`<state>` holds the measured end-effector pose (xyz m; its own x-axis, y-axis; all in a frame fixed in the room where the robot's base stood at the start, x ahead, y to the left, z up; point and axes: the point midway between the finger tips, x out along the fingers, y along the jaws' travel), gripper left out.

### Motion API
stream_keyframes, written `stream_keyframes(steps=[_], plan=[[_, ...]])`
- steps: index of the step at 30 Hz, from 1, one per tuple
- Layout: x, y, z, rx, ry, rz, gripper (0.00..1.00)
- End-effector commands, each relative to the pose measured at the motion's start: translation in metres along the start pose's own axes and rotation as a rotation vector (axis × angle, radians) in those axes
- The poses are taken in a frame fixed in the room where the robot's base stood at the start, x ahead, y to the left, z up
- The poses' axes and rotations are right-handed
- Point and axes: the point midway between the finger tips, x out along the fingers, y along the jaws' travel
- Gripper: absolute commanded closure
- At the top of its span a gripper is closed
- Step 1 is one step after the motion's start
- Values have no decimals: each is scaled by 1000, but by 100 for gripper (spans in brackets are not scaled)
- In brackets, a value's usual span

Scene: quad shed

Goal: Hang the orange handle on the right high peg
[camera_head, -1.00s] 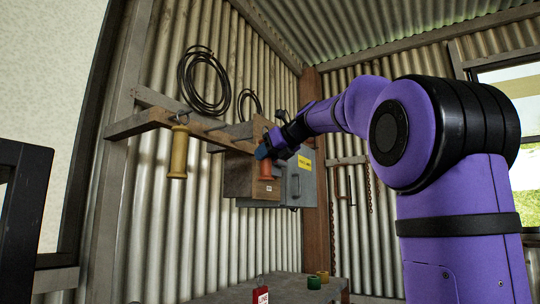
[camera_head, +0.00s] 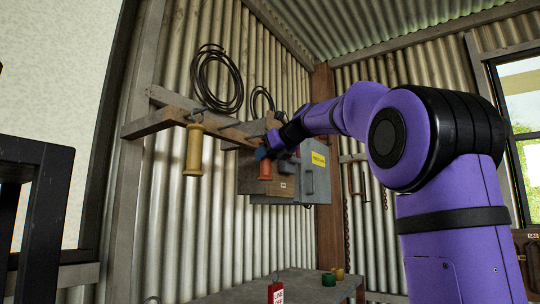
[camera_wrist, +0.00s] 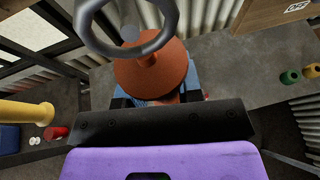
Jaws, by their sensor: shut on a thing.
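The orange handle (camera_head: 265,170) is in my gripper (camera_head: 264,153), upright in front of a brown board on the wall. In the wrist view the orange handle (camera_wrist: 150,76) is seen from above, with a grey metal ring at its top; the fingers are mostly hidden beneath it. A yellow handle (camera_head: 194,152) hangs at the left of the wooden peg rail (camera_head: 158,121). It also shows in the wrist view (camera_wrist: 24,112). The orange handle is right of the yellow one. The right high peg cannot be made out clearly; my gripper and the rail overlap there.
Black cable coils (camera_head: 219,80) hang above the rail. A grey box (camera_head: 315,172) with a yellow label is on the wall just right of my gripper.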

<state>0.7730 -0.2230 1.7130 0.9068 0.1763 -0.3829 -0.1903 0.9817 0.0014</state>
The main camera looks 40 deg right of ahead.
Motion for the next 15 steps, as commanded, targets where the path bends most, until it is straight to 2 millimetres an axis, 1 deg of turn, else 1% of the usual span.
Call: stream_keyframes(steps=[8, 15], plan=[[14, 2, 5, -1, -1, 1, 92], [24, 4, 3, 0, 0, 0, 92]])
